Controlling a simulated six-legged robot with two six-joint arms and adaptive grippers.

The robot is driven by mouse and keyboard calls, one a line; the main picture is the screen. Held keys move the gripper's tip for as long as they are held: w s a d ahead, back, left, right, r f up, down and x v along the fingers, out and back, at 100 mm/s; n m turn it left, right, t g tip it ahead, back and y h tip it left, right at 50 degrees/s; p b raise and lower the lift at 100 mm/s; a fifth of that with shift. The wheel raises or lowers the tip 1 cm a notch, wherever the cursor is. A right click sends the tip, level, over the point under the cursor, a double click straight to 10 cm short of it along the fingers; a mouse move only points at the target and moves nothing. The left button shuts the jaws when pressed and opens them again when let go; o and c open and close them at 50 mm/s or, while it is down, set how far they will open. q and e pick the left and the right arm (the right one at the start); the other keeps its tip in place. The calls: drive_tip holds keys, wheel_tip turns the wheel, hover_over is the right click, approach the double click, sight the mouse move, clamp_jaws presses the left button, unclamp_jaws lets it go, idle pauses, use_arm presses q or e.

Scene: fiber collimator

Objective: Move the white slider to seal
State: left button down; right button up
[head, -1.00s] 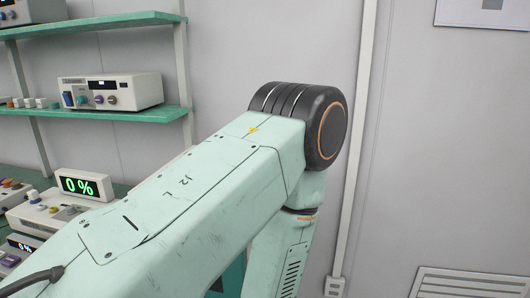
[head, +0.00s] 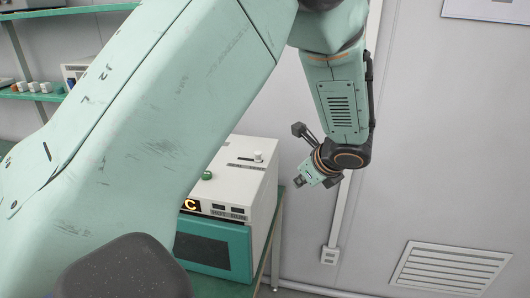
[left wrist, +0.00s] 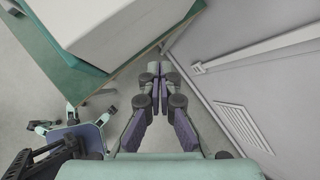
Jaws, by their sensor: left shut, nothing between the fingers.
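A white machine (head: 262,183) with a teal front stands on a green bench right of my left arm. On its top is a small white slider (head: 258,156) at a dark marked strip, with a green knob (head: 207,175) nearer the front. My right gripper is not in view.
The grey wall (head: 440,120) with a vertical conduit and a floor-level vent (head: 450,268) lies to the right. A green shelf (head: 60,97) with small blocks is at the left. Free room lies between machine and wall.

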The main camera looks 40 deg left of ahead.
use_arm(q)
drive_tip(key=a+r+m+y, duration=0.1)
drive_tip(key=r, duration=0.1)
drive_tip(key=a+r+m+y, duration=0.1)
drive_tip(key=a+r, duration=0.1)
drive_tip(key=shift+w+a+r+y, duration=0.15)
drive_tip(key=shift+w+a+y, duration=0.05)
drive_tip(key=shift+a+y, duration=0.1)
drive_tip(key=shift+s, duration=0.1)
approach(260, 160)
drive_tip(key=f, duration=0.2)
drive_tip(key=a+f, duration=0.1)
drive_tip(key=f, duration=0.1)
drive_tip(key=shift+f+p, duration=0.25)
drive_tip(key=shift+p, duration=0.15)
drive_tip(key=shift+w+a+r+p, duration=0.2)
drive_tip(key=shift+a+r+p, duration=0.05)
drive_tip(key=shift+a, duration=0.25)
drive_tip(key=shift+w+a+r+p, duration=0.2)
drive_tip(key=shift+a, duration=0.3)
drive_tip(key=shift+w+a, duration=0.15)
drive_tip(key=shift+a, duration=0.4)
drive_tip(key=shift+w+a, duration=0.1)
drive_tip(key=shift+a, duration=0.1)
